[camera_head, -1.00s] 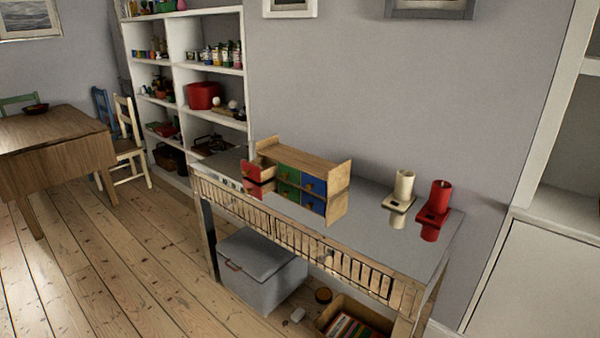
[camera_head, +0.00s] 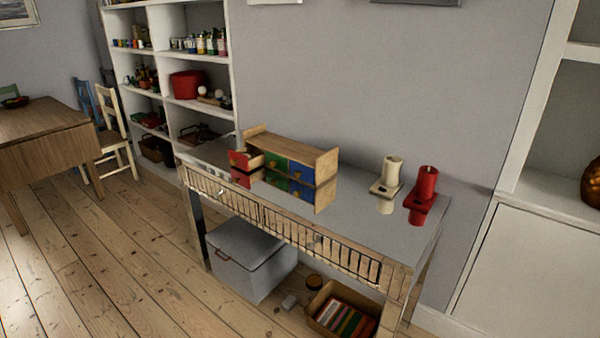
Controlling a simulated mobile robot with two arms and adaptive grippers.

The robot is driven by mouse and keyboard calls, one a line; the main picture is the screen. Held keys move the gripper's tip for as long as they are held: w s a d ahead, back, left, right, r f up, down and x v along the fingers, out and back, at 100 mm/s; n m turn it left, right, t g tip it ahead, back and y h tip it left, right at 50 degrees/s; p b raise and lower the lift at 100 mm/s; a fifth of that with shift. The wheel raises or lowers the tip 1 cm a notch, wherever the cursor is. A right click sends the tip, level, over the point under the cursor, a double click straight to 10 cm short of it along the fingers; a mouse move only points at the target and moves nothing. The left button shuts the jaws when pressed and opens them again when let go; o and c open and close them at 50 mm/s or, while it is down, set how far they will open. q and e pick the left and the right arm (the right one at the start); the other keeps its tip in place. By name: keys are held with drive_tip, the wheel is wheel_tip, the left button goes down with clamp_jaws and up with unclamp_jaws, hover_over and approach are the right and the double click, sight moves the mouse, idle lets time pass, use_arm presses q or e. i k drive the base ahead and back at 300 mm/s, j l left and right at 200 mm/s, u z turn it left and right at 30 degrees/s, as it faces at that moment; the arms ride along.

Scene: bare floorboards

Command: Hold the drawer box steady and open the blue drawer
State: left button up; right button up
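A wooden drawer box (camera_head: 297,147) stands on the grey-topped table by the wall. Its front shows a red drawer (camera_head: 240,160) at the left, a green drawer (camera_head: 276,163) in the middle and a blue drawer (camera_head: 302,172) at the right. The red drawer sticks out; the blue and green ones look shut. Neither of my grippers is in view.
The table (camera_head: 365,230) also carries a cream candle (camera_head: 391,168) and a red candle (camera_head: 426,183) in holders, right of the box. Below stand a grey lidded bin (camera_head: 240,265) and a box of books (camera_head: 345,310). Floorboards (camera_head: 110,265) are clear at front left.

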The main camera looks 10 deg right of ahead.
sight(305, 174)
drive_tip(key=i+j+z, duration=0.1)
drive_tip(key=z, duration=0.5)
drive_tip(key=i+j+z, duration=0.35)
drive_tip(key=j, duration=0.3)
drive_tip(key=i+j+z, duration=0.4)
drive_tip(key=j, duration=0.35)
drive_tip(key=i, duration=0.05)
